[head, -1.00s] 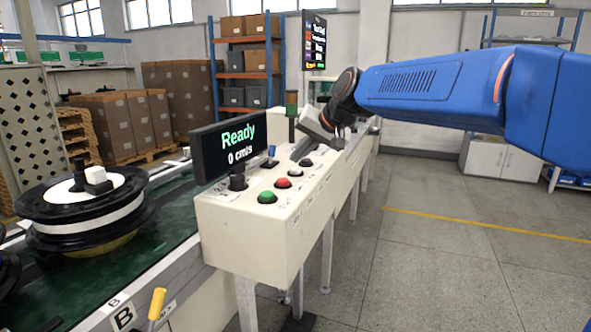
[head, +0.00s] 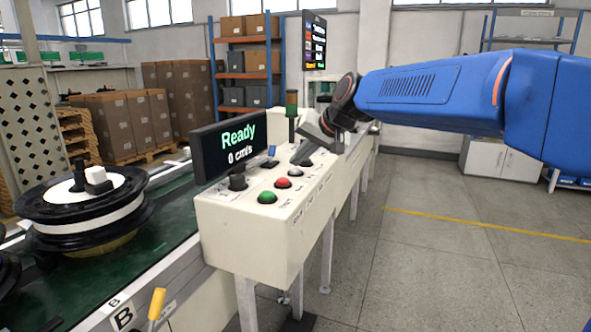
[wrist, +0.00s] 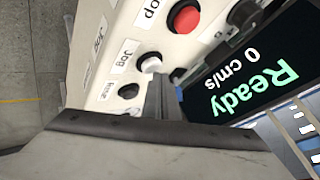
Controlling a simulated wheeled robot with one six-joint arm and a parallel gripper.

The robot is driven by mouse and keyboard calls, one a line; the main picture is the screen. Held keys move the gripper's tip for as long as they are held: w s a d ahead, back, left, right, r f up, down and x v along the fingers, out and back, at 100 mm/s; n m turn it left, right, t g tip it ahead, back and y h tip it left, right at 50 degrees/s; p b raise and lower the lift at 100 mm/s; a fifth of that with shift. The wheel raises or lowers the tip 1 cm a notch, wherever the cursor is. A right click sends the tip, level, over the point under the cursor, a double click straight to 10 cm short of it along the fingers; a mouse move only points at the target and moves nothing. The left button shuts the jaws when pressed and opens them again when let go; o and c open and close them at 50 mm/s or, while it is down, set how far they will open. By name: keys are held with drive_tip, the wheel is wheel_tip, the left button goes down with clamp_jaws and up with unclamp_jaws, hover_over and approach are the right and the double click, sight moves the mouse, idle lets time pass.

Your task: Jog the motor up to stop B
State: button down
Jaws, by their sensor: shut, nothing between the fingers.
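The motor (head: 85,208), a black-flanged hub with a white disc and rim, sits on the green conveyor at the left in the head view. A plate marked B (head: 122,317) is on the conveyor's near side. My gripper (head: 299,158) is shut and empty, pointing down over the control box (head: 245,235). In the wrist view its fingers (wrist: 162,82) end close beside the white Jog button (wrist: 152,64); I cannot tell whether they touch it. The red Stop button (wrist: 185,18) is farther up there. The display (head: 235,147) reads "Ready" and "0 cm/s".
A green button (head: 267,197) and a black knob (head: 237,178) are on the box. A black button (wrist: 128,91) lies beside Jog. A yellow-handled lever (head: 156,305) stands near the B plate. The floor right of the box is clear.

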sight(299, 170)
drive_tip(key=shift+f, duration=0.5)
idle(0.5)
drive_tip(key=shift+r, duration=0.1)
idle(2.2)
drive_tip(key=shift+r, duration=0.9)
drive_tip(key=shift+r, duration=2.5)
